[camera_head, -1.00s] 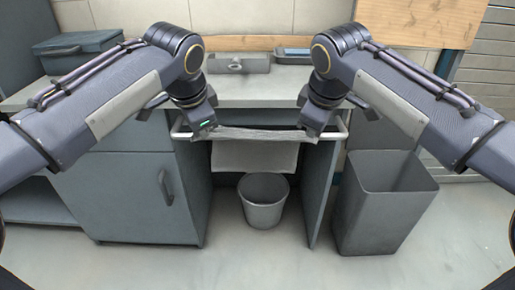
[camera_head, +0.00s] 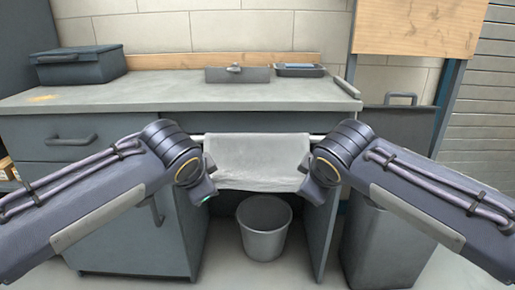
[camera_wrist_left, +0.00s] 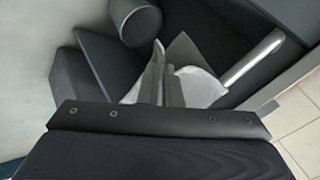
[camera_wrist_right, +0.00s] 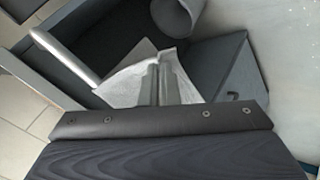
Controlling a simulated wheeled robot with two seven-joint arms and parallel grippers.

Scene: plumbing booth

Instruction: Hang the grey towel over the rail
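The grey towel (camera_head: 258,155) lies over the pale rail (camera_head: 200,138) at the counter front, and its front part drapes down on my side. The rail also shows in the left wrist view (camera_wrist_left: 255,58) and the right wrist view (camera_wrist_right: 65,55). My left gripper (camera_head: 210,182) is at the towel's lower left corner, below the rail. My right gripper (camera_head: 306,170) is at its lower right corner. In the wrist views the left fingers (camera_wrist_left: 165,80) and right fingers (camera_wrist_right: 159,85) are close together with towel cloth between them. The towel's back part is mostly hidden.
A grey bucket (camera_head: 265,228) stands on the floor below the towel. A cabinet (camera_head: 130,235) is to the left and a tall grey bin (camera_head: 380,240) to the right.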

